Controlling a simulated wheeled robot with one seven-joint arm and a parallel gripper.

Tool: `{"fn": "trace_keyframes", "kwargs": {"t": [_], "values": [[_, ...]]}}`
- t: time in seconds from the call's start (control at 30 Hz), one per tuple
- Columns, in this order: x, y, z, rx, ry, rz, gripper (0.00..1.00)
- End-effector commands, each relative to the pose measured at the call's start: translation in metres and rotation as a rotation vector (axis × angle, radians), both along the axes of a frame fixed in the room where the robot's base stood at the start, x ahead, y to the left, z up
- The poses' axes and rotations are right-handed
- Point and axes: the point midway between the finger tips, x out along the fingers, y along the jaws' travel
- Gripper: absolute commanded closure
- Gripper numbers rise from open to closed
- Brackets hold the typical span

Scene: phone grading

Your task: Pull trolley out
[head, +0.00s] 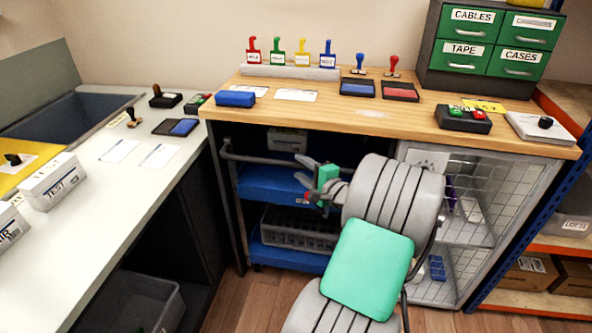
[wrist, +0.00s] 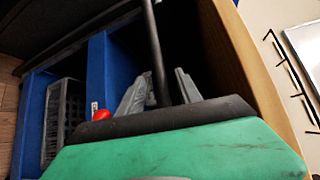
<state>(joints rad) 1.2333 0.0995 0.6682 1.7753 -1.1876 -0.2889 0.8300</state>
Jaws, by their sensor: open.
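The blue trolley (head: 270,184) stands under the wooden bench, with blue shelves and a dark bar handle (head: 262,160) across its front. A grey crate (head: 290,236) sits on its lower shelf, and a pale box (head: 288,139) is at its top. My gripper (head: 302,170) is at the handle, in front of the trolley. In the wrist view my gripper (wrist: 160,88) is open, and the dark handle bar (wrist: 155,45) runs between its two grey fingers. Contact with the bar cannot be told. My arm hides the trolley's right side.
The wooden bench top (head: 370,113) overhangs the trolley and carries stamps and ink pads. A wire-mesh cage (head: 465,170) stands to the right. The white counter (head: 125,175) is at the left, with a dark grey bin (head: 150,300) below. Wooden floor (head: 240,290) shows in front of the trolley.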

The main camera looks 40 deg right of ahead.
Motion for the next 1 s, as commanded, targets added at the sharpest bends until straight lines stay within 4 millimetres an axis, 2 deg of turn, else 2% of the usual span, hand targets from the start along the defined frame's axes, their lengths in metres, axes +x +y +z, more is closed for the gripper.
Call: {"fn": "trace_keyframes", "kwargs": {"t": [0.1,0.2,0.47,0.9,1.0], "values": [[0.020,-0.001,-0.004,-0.001,0.002,0.003,0.59],[0.028,-0.003,-0.005,-0.002,0.001,0.001,0.59],[0.031,-0.003,-0.005,-0.003,0.002,0.001,0.59],[0.030,-0.003,-0.005,-0.003,0.002,0.001,0.95],[0.030,-0.003,-0.005,-0.003,0.003,0.001,1.00]]}}
